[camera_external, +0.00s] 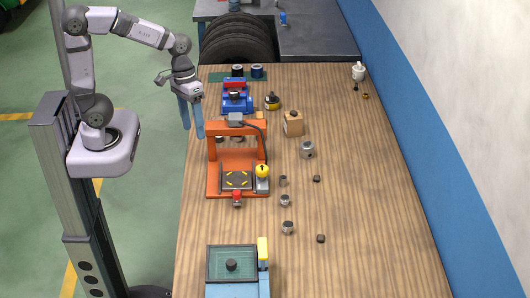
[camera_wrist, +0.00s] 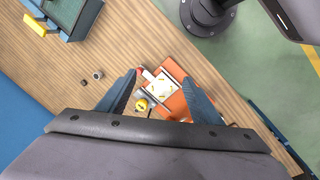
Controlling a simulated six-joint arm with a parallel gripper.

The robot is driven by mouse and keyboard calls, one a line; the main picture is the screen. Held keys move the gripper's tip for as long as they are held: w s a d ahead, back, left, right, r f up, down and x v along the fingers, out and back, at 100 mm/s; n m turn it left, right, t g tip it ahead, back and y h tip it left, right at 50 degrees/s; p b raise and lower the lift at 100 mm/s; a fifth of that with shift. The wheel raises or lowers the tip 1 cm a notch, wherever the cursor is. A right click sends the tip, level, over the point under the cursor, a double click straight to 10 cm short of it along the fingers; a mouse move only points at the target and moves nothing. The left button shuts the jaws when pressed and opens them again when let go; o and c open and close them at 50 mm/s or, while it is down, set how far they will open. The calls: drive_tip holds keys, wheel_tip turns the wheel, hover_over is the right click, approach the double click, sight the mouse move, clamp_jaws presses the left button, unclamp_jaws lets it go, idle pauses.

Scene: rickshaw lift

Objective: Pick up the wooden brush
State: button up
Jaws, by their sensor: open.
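I cannot clearly make out a wooden brush in either view. A light-brown wooden block (camera_external: 293,125) with a dark top stands behind the middle of the wooden table, but I cannot tell whether it is the brush. My gripper (camera_external: 192,132) hangs fingers down at the table's left edge, left of the orange press frame (camera_external: 213,152). Its two blue fingers are apart with nothing between them. In the wrist view my gripper (camera_wrist: 160,77) is open, with the orange press base (camera_wrist: 174,104) below it.
The wooden table (camera_external: 370,220) has free room on its right. Several small metal parts (camera_external: 287,227) lie mid-table. A blue box with a green top (camera_external: 218,262) is at the front. A blue vise (camera_external: 236,103) and a yellow-black piece (camera_external: 272,101) stand behind the orange frame.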

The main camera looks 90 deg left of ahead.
drive_tip(key=w+a+f+n+t+h+b, duration=0.25)
drive_tip(key=w+a+n+t+b, duration=0.25)
drive_tip(key=w+a+n+b, duration=0.85)
drive_tip(key=s+a+r+n+t+y+b, duration=0.15)
drive_tip(key=a+n+t+b, duration=0.3)
drive_tip(key=a+n, duration=0.65)
drive_tip(key=s+a+r+n+t+y+b, duration=0.1)
drive_tip(key=a+r+n+t+y+b, duration=0.3)
drive_tip(key=a, duration=1.4)
drive_tip(key=shift+n+g+h, duration=0.35)
drive_tip(key=shift+g+h, duration=0.2)
drive_tip(key=shift+h, duration=0.15)
drive_tip(key=f, duration=2.5)
drive_tip(key=shift+w+d+f, duration=0.1)
drive_tip(key=shift+d+f, duration=0.2)
drive_tip(key=shift+f, duration=0.35)
drive_tip(key=shift+a+r+p+x, duration=0.1)
drive_tip(key=shift+p+x, duration=0.25)
drive_tip(key=shift+x, duration=1.45)
drive_tip(key=shift+a+r+p+x, duration=0.1)
drive_tip(key=shift+p+x, duration=0.2)
drive_tip(key=shift+x, duration=1.55)
drive_tip(key=shift+r, duration=0.1)
drive_tip(key=c, duration=1.2)
